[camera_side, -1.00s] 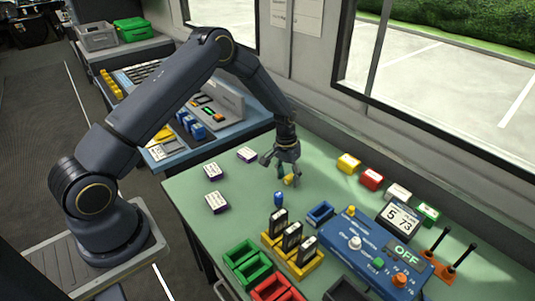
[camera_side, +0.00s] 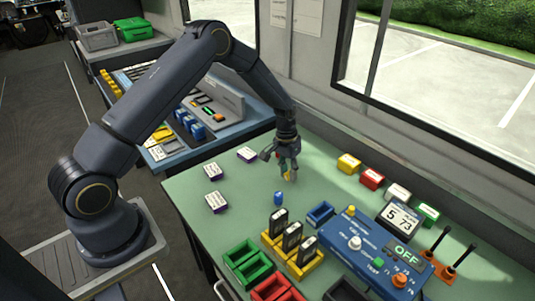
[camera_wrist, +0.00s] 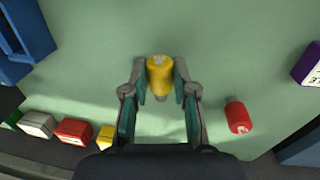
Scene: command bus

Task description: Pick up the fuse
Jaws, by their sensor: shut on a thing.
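A yellow fuse (camera_wrist: 160,75), a short cylinder with metal end caps, is between my gripper's fingertips (camera_wrist: 159,72) in the wrist view. The fingers are shut on its two sides. In the side view my gripper (camera_side: 288,172) points down at the green bench, and the yellow fuse (camera_side: 286,175) is mostly hidden by the fingers. I cannot tell whether it is clear of the bench. A red fuse (camera_wrist: 238,116) lies to the right of the gripper in the wrist view, apart from it. A blue fuse (camera_side: 278,198) stands on the bench in front of the gripper.
Coloured boxes, including a yellow one (camera_side: 349,163) and a red one (camera_side: 371,179), line the window side. An empty blue bin (camera_side: 320,213), yellow rack (camera_side: 305,268) and blue control panel (camera_side: 375,245) stand nearer. Labelled boxes (camera_side: 216,202) lie left. The bench between is clear.

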